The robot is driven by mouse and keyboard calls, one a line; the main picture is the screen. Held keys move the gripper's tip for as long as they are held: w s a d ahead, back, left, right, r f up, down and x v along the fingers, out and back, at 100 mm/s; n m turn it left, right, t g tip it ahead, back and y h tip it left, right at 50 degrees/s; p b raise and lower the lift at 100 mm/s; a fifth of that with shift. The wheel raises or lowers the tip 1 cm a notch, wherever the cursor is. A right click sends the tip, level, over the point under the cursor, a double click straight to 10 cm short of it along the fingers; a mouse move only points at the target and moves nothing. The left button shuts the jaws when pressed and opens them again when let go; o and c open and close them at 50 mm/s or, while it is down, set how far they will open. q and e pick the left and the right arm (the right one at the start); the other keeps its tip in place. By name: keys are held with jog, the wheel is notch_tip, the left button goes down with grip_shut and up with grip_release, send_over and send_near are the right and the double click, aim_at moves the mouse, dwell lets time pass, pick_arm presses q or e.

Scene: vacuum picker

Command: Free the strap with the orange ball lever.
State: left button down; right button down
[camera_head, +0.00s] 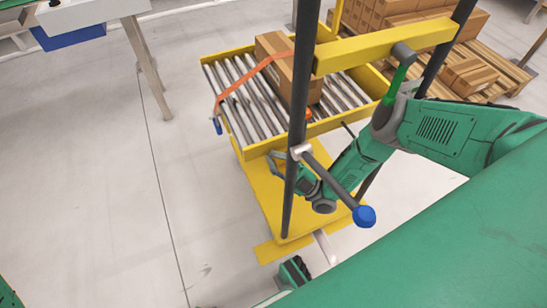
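An orange strap (250,77) runs over a cardboard box (272,52) on the yellow roller cart (262,147). A small orange ball (308,114) shows at the cart's near side, close beside the dark post; its lever is mostly hidden. My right gripper (276,160) is low at the cart's near edge, below and left of the orange ball and apart from it. Its fingers look spread and empty, though they are small in view.
A dark post (299,95) stands in front of the cart. A bar with a blue ball (364,216) juts toward me from it. A blue handle (217,126) hangs at the cart's left corner. Pallets with boxes (468,78) stand behind right.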

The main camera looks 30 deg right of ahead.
jog(key=shift+w+d+f+b, duration=0.2)
jog(key=shift+w+f+b, duration=0.35)
jog(key=shift+f, duration=0.2)
notch_tip(320, 180, down, 5)
jog(key=shift+f+b, duration=0.15)
jog(key=shift+b, duration=0.5)
jog(key=shift+s, duration=0.15)
